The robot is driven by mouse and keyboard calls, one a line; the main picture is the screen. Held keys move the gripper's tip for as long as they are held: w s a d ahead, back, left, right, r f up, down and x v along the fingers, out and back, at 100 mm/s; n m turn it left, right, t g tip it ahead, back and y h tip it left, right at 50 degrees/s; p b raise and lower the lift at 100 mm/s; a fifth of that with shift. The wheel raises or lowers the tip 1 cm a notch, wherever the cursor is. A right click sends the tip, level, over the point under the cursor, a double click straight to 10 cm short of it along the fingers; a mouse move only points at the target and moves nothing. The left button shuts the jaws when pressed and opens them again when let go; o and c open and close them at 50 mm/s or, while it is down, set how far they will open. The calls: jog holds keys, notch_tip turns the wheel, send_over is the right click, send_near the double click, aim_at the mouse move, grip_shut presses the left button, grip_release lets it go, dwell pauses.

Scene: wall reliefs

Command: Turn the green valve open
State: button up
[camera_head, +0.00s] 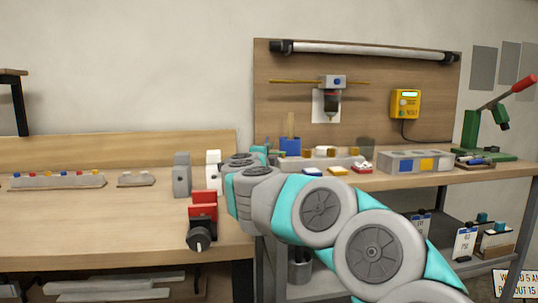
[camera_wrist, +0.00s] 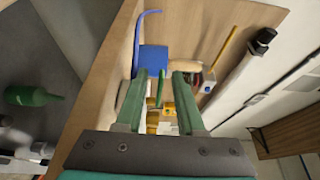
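In the wrist view, a thin green piece (camera_wrist: 161,84), which looks like the green valve's handle, stands between the two fingers of my gripper (camera_wrist: 159,76). Brass-coloured fittings (camera_wrist: 152,118) show beside and below it. The green fingers are apart, with gaps visible on both sides of the handle, so I see no grip on it. In the head view, my arm reaches to the near left end of the right workbench and mostly hides the gripper. I cannot make out the valve there.
A blue holder (camera_head: 290,146) stands just beyond my arm on the bench. A grey box (camera_head: 412,161) and a green lever press (camera_head: 480,135) stand to the right. A red and black clamp (camera_head: 202,212) sits on the left bench's edge. The left bench's middle is clear.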

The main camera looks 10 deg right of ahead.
jog(key=v, duration=0.7)
jog(key=shift+s, duration=0.25)
jog(key=shift+a, duration=0.2)
